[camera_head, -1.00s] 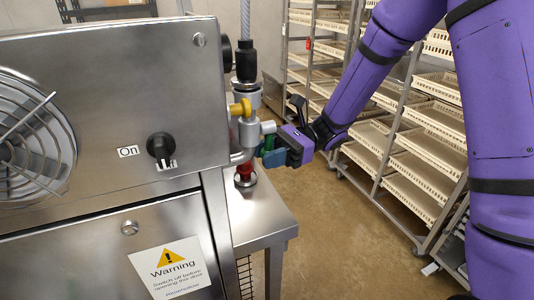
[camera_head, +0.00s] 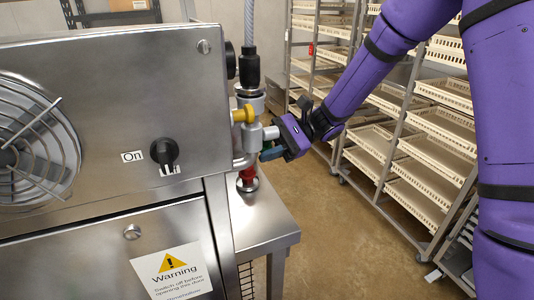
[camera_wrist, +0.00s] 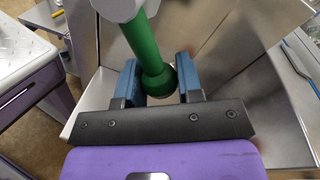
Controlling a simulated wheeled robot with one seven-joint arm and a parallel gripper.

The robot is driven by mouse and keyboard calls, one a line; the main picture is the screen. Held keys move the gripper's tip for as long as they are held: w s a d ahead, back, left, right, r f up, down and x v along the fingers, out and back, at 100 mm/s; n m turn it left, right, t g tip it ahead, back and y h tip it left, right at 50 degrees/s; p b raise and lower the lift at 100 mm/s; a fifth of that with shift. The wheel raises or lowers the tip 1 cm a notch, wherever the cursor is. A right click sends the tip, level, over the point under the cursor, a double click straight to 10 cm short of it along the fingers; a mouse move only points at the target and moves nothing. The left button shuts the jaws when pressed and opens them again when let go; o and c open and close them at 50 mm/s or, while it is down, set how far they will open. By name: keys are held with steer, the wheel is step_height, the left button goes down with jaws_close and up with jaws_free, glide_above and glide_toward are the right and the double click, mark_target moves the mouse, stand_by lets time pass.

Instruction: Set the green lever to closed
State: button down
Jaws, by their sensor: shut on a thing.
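The green lever (camera_wrist: 148,45) shows in the wrist view as a green rod with a thicker knob at its end. It runs from a pale round fitting at the top down between the blue fingers. My gripper (camera_wrist: 158,82) is shut on the lever near its knob. In the head view my gripper (camera_head: 275,151) is at the right side of the valve pipework (camera_head: 252,135), beside the steel machine. The lever is hidden there behind the fingers and gripper body.
A yellow handle (camera_head: 243,115) sits just above on the same pipework, and a red fitting (camera_head: 247,177) is below it. The steel machine (camera_head: 120,90) with a black switch fills the left. A steel bench (camera_head: 262,220) is beneath. Tray racks (camera_head: 400,150) stand at the right.

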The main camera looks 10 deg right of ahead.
step_height(320, 180, up, 6)
steer(key=w+n+t, duration=0.2)
steer(key=n, duration=0.7)
steer(key=shift+w+a+f, duration=0.15)
steer(key=shift+w+a, duration=0.25)
steer(key=c, duration=0.8)
jaws_free()
steer(key=v, duration=1)
steer(key=shift+w+d+r, duration=0.1)
steer(key=shift+d+r, duration=0.2)
steer(key=shift+d, duration=0.05)
